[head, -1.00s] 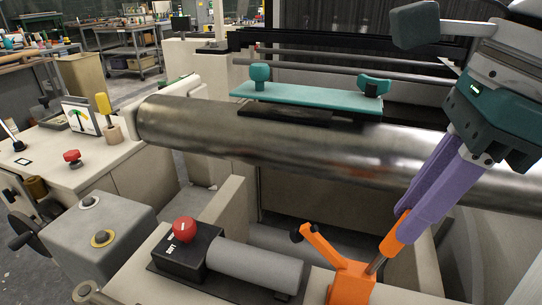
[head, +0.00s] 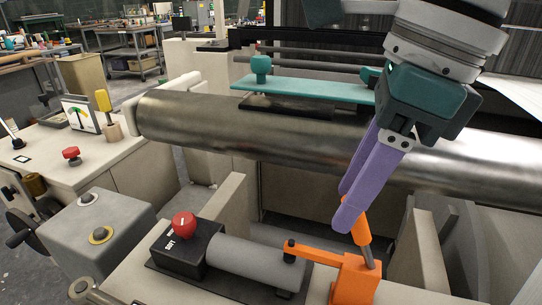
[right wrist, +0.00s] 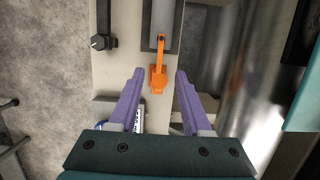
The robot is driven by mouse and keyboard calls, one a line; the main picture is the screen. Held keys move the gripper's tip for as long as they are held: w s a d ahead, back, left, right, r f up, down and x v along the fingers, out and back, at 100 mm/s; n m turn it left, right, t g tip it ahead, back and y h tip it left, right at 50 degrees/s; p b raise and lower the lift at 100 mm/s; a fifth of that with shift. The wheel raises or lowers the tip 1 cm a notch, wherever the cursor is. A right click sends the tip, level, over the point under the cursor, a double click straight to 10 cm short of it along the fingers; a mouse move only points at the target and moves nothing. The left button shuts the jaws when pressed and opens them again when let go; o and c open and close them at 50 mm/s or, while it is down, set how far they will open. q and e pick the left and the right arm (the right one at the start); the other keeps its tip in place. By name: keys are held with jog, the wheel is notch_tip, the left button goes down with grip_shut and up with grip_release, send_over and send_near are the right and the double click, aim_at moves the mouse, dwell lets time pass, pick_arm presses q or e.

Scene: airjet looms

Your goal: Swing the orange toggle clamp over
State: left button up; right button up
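The orange toggle clamp (head: 355,281) stands on the beige ledge in the head view. Its arm lies nearly level to the left, with the black tip over the right end of the grey cylinder (head: 254,262). Its orange handle (head: 362,231) rises and leans slightly left. My right gripper (head: 344,208) is at the handle's top, its purple fingers partly covering it. In the right wrist view the fingers are spread wide, with the clamp (right wrist: 158,76) seen between them; I cannot tell whether one touches the handle. My left gripper is out of view.
A black box with a red knob (head: 184,226) adjoins the cylinder's left end. A large steel roller (head: 230,125) runs behind the clamp, with a teal bar (head: 310,90) above it. A grey box (head: 95,235) stands at the left.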

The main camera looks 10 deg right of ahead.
jog(key=p+v, duration=0.1)
jog(key=v, duration=0.1)
jog(key=a+p+v, duration=0.1)
jog(key=p+v, duration=0.1)
jog(key=w+p+v, duration=0.1)
jog(key=p+v, duration=0.1)
jog(key=v, duration=0.1)
jog(key=shift+a+r, duration=0.15)
jog(key=shift+a, duration=0.05)
dwell(0.4)
